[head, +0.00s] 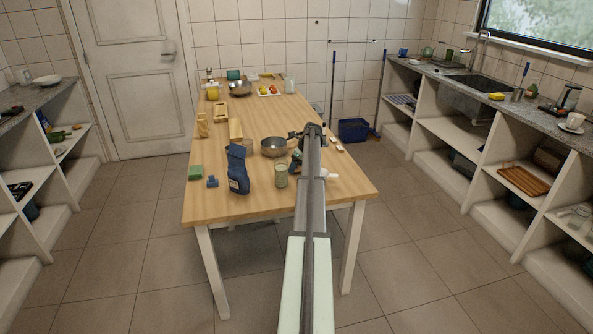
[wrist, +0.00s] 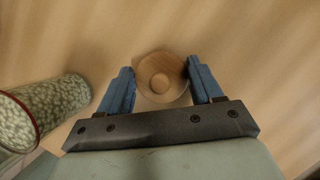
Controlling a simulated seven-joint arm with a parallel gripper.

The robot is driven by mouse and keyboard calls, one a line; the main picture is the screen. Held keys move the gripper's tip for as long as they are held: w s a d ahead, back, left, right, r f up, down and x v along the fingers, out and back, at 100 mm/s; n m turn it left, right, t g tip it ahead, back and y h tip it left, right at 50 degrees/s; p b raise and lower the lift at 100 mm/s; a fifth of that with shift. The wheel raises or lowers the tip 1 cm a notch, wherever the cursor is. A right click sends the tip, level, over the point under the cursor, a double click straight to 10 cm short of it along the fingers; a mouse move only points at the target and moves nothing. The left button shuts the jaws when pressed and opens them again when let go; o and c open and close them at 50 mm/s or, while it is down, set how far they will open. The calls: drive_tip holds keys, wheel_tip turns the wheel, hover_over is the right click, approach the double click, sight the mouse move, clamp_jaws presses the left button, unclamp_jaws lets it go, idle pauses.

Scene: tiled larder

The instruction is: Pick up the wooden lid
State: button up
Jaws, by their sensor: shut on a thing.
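The wooden lid (wrist: 161,82), round with a raised knob in its middle, shows in the wrist view just above the wooden table top. My gripper (wrist: 160,72) points down over it, with a blue finger on each side, and is shut on it. I cannot tell whether the lid still touches the table. In the head view my arm reaches over the right part of the table (head: 235,208), and the lid cannot be made out there.
A green speckled jar (wrist: 45,108) is close to the left of my gripper; it also shows in the head view (head: 281,175). A dark blue bag (head: 237,170) and a metal bowl (head: 274,147) stand nearby. The table's front right corner is mostly clear.

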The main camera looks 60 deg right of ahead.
drive_tip(key=shift+c, duration=1.4)
wheel_tip(320, 180, up, 9)
drive_tip(key=shift+a+r, duration=0.1)
drive_tip(key=shift+r, duration=0.1)
drive_tip(key=a+r+m, duration=0.1)
drive_tip(key=a+r, duration=0.8)
drive_tip(key=a, duration=0.3)
drive_tip(key=shift+a+r, duration=0.2)
drive_tip(key=shift+r, duration=0.1)
drive_tip(key=shift+s, duration=0.1)
